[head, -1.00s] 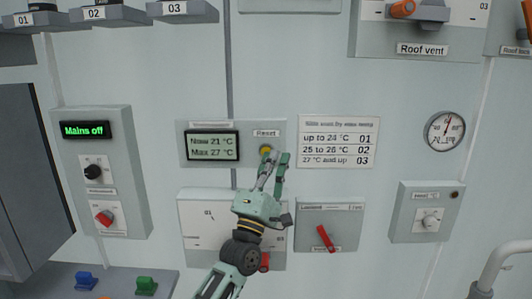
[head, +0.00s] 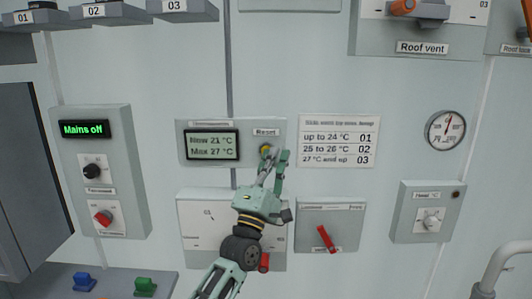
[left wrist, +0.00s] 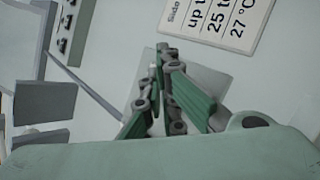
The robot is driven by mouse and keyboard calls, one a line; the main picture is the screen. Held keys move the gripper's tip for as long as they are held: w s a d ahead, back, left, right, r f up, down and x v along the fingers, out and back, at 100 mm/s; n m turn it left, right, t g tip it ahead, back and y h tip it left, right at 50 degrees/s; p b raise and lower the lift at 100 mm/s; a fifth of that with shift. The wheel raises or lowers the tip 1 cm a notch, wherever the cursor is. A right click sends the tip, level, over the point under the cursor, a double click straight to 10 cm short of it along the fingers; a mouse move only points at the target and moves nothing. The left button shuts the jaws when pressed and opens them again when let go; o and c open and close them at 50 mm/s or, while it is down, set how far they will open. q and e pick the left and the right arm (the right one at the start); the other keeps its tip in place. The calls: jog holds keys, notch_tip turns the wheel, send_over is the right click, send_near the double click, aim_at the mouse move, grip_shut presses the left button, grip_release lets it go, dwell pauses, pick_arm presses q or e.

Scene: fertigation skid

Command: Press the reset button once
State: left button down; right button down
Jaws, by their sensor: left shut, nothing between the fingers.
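The reset button (head: 265,149) is a small yellow round button under the "Reset" label, on the right part of the thermometer panel (head: 230,125). The display (head: 212,145) beside it reads "Now 21 °C, Max 27 °C". My left gripper (head: 271,156) is shut and empty, with its fingertips at the button's lower right edge, partly covering it. I cannot tell whether they touch it. In the left wrist view the shut fingers (left wrist: 162,55) point toward the wall, and the button is hidden. My right gripper is in neither view.
A panel with a red lever (head: 325,238) sits right of my left wrist. A white dial panel (head: 205,225) lies partly behind it. A text card (head: 338,141) hangs right of the button. A "Mains off" box (head: 84,130) is at the left.

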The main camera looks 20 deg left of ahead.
pick_arm(q)
jog(key=shift+w+a+b, duration=0.1)
jog(key=shift+w+b, duration=0.1)
jog(key=shift+b, duration=0.1)
jog(key=shift+s, duration=0.15)
dwell(0.5)
jog(key=shift+s+d+p, duration=0.2)
jog(key=shift+s+p, duration=0.3)
jog(key=shift+s, duration=0.15)
jog(key=s+p, duration=0.1)
jog(key=s, duration=0.1)
jog(key=s+d+p, duration=0.1)
jog(key=s, duration=0.1)
jog(key=shift+s+d+p, duration=0.2)
jog(key=shift+s+p, duration=0.15)
dwell(0.3)
